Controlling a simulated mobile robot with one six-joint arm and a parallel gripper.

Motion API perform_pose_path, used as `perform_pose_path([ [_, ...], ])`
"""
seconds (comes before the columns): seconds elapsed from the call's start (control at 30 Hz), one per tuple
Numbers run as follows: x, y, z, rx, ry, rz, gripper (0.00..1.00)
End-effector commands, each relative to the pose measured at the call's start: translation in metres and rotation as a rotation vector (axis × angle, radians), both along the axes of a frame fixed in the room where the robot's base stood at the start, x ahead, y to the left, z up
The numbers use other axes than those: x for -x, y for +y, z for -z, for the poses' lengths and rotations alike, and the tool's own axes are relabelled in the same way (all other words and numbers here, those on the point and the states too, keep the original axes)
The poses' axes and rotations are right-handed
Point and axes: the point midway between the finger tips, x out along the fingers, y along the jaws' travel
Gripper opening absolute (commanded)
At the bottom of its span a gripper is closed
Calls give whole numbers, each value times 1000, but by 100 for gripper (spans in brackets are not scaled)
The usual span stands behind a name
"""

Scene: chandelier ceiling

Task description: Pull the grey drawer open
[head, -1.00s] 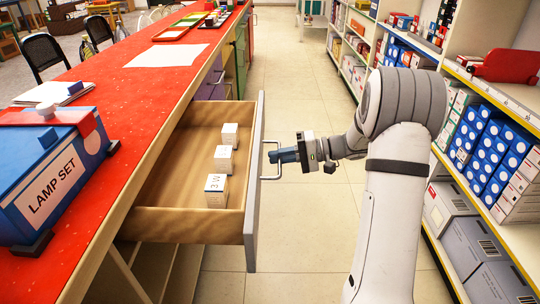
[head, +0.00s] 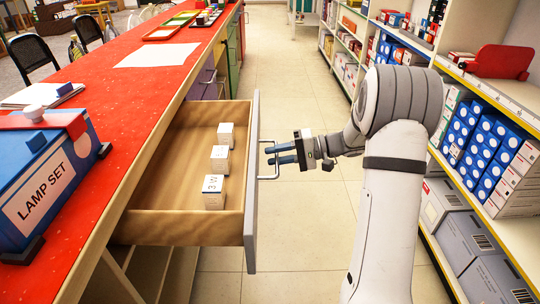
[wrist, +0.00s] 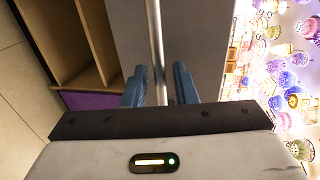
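The grey drawer (head: 251,195) stands pulled well out from under the red-topped counter, its wooden inside showing. Three small white boxes (head: 220,158) stand in a row in it. A metal bar handle (head: 277,171) sits on its grey front. My gripper (head: 269,155) is open at the handle, its two blue fingers apart. In the wrist view the handle bar (wrist: 154,40) runs between the spread fingers, with a gap showing on each side.
The red counter (head: 120,105) runs along the left, with a blue lamp set box (head: 45,175) on it. Stocked shelves (head: 490,150) line the right. The tiled aisle floor (head: 300,235) between them is clear.

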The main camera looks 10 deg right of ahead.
Motion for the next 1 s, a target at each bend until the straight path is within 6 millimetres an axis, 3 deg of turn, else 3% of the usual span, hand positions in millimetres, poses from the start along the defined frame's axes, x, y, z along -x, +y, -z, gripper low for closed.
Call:
perform_pose_path([
  [0.5,7,-70,-15,1,1,3,26],
  [0.87,8,-75,-15,0,0,1,26],
  [1.0,15,-67,-30,32,16,-16,26],
])
